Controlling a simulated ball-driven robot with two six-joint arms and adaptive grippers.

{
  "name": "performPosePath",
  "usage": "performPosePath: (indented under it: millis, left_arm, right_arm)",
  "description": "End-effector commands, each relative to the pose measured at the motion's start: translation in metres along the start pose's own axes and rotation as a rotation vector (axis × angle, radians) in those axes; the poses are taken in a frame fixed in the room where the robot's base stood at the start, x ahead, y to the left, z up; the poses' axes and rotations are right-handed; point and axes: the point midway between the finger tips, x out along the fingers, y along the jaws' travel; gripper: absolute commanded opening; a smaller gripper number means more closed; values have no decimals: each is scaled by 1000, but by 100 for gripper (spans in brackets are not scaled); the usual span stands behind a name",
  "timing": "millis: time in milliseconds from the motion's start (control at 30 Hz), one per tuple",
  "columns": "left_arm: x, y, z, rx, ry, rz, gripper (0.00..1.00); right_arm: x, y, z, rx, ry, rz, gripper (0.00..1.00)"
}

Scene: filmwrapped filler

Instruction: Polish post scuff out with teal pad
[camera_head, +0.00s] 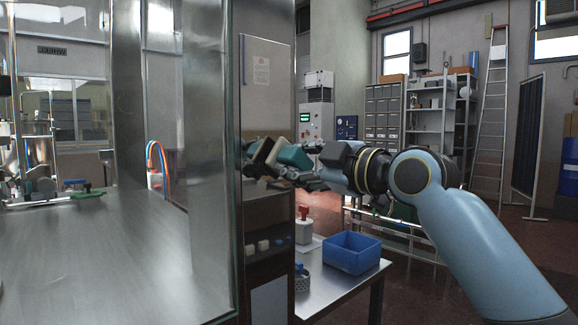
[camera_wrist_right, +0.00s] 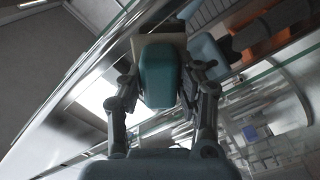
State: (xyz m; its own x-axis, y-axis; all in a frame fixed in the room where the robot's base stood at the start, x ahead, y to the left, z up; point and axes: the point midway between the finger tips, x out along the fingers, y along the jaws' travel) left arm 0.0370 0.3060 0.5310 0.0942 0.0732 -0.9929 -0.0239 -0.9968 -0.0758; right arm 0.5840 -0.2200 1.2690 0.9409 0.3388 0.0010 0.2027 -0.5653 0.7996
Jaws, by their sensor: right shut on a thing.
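My right gripper (camera_head: 287,162) is shut on the teal pad (camera_head: 294,156) beside the cabinet's metal corner post (camera_head: 216,190). In the wrist view the pad (camera_wrist_right: 160,76) sits between the two fingers of the right gripper (camera_wrist_right: 166,84), with a beige layer (camera_wrist_right: 146,42) at its far end. That layer faces the post side; I cannot tell whether it touches. No scuff can be made out; the pad and gripper may hide it. My left gripper is not in the head view.
A steel worktop (camera_head: 95,265) lies behind the glass on the left. Below my right arm, a side table (camera_head: 335,292) carries a blue bin (camera_head: 352,253), a white bottle with a red top (camera_head: 304,228) and a small perforated cup (camera_head: 302,281). Shelves (camera_head: 428,120) and a ladder (camera_head: 492,120) stand farther back.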

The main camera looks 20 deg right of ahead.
Motion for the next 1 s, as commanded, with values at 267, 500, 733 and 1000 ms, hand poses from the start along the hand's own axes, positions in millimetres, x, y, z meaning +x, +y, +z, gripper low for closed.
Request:
performPosePath:
  millis: [267,500,733,1000]
  left_arm:
    - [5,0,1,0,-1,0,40]
    - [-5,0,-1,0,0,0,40]
    - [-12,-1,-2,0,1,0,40]
    - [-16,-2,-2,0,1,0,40]
  right_arm:
    - [1,10,14,-1,-1,0,7]
    - [3,21,6,0,0,1,7]
    - [5,26,-1,3,1,0,7]
    - [6,11,-22,4,2,1,7]
